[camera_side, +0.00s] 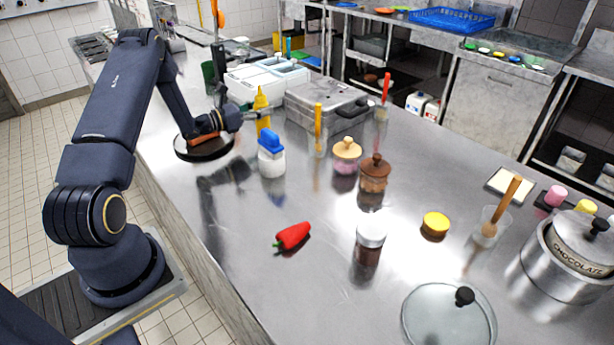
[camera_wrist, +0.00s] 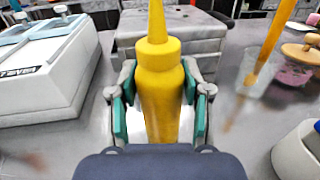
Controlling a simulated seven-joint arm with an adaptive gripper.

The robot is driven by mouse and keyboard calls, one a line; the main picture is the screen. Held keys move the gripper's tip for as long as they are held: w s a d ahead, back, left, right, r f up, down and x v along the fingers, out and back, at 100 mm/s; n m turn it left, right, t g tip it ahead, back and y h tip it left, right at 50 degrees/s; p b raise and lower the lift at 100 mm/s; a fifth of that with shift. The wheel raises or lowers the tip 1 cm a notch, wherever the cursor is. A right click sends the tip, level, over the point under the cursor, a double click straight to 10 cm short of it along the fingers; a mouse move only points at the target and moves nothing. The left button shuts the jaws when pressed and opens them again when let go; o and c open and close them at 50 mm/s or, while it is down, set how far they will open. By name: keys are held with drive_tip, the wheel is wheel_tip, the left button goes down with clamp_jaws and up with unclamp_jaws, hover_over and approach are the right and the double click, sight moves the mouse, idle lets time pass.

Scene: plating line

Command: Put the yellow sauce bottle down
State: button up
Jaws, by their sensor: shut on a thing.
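The yellow sauce bottle (camera_side: 262,112) is upright with its pointed nozzle up, at the far left part of the steel counter. In the wrist view the bottle (camera_wrist: 160,85) fills the middle, between the green-padded fingers of my gripper (camera_wrist: 158,108), which press on both its sides. In the side view my gripper (camera_side: 246,114) reaches the bottle from the left. The bottle's base is partly hidden, and I cannot tell whether it touches the counter.
A white container with a blue lid (camera_side: 271,155) stands in front of the bottle. A steel box (camera_side: 325,104) and white bins (camera_side: 262,80) are behind. A glass with a yellow-handled tool (camera_side: 318,135) is to the right. A dark round plate (camera_side: 204,148) lies left.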

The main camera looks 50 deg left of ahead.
drive_tip(key=o, duration=1.3)
